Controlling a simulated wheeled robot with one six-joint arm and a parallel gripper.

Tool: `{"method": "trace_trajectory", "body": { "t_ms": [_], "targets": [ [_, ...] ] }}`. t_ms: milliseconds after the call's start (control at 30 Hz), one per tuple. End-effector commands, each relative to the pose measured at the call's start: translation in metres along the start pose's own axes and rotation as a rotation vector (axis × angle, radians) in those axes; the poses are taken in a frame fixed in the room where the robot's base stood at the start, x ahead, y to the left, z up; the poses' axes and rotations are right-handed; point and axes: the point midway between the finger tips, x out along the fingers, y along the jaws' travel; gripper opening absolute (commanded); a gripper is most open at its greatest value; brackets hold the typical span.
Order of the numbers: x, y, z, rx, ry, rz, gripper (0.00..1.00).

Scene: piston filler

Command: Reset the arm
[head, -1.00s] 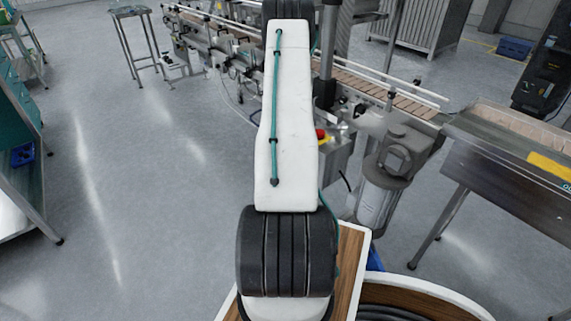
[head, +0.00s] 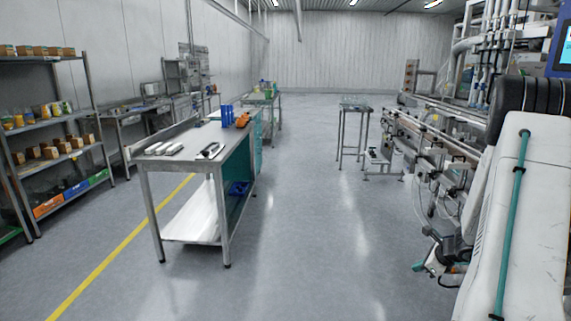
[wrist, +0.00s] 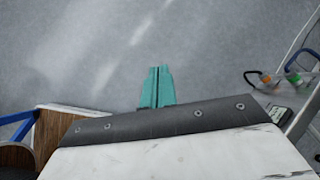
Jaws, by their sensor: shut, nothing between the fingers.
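My gripper (wrist: 157,86) shows in the wrist view as two teal fingers, closed together with nothing between them. They point out over bare grey floor (wrist: 75,60), past the dark edge and white surface at the bottom of that view. In the head view my white arm link, with a teal cable along it, stands at the right edge. A small teal-tipped part shows beside it low down, but I cannot tell whether it is my gripper.
A steel workbench (head: 152,172) with blue bottles (head: 227,114) stands left of centre. Shelving (head: 42,117) with boxes is at far left. A conveyor line (head: 432,135) runs along the right, near my arm. A small steel table (head: 355,109) stands behind. The middle floor (head: 305,230) is clear.

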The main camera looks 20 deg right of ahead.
Motion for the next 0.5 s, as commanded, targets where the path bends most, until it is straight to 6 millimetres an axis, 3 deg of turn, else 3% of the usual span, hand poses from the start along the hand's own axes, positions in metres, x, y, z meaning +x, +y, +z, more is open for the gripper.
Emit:
{"method": "trace_trajectory", "body": {
  "t_ms": [33,200,333,500],
  "targets": [
    [-0.013,0.017,0.036,-0.144,-0.035,0.051,0.0],
    [-0.06,0.095,0.131,-0.64,-0.139,0.254,0.0],
    [-0.103,0.161,0.177,-0.994,-0.197,0.41,0.0],
    [-0.162,0.241,0.205,-1.411,-0.234,0.603,0.0]
  ]
}}
